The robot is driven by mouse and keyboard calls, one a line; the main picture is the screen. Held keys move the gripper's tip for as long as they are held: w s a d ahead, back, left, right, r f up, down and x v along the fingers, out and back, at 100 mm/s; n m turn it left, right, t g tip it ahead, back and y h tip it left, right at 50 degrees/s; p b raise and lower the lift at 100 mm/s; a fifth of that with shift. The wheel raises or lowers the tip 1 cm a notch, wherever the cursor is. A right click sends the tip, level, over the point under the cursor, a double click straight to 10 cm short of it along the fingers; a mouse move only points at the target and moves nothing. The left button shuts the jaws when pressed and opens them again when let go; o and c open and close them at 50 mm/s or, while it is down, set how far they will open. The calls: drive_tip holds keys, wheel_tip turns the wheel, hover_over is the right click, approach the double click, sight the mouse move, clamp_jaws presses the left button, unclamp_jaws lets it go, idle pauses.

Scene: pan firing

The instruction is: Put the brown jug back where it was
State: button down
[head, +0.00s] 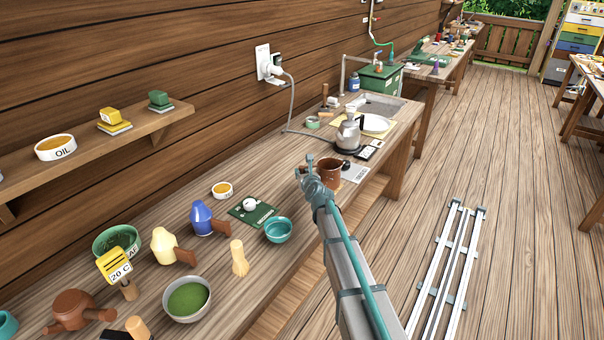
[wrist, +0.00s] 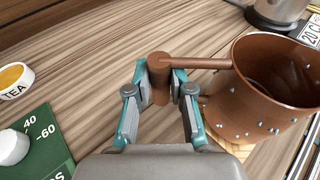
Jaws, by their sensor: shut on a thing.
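The brown jug (head: 330,174) is near the front edge of the long wooden bench in the head view. It also fills the right of the wrist view (wrist: 250,105), upright, with droplets on its outside and an open, dark inside. My gripper (head: 305,167) is on its left side. In the wrist view my gripper (wrist: 160,82) is shut on the jug's side handle (wrist: 160,62), with one finger on each side. A pale woven mat (wrist: 207,112) shows partly under the jug. I cannot tell whether the jug touches it.
A steel kettle (head: 348,133) stands behind the jug, with a card (head: 354,172) to its right. A green scale board (head: 253,211), a teal bowl (head: 278,230) and a whisk (head: 239,258) lie to the left. Bare bench lies between the board and the jug.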

drive_tip(key=shift+f, duration=0.35)
drive_tip(key=c, duration=1)
unclamp_jaws()
drive_tip(key=shift+o, duration=0.2)
drive_tip(key=shift+s, duration=0.15)
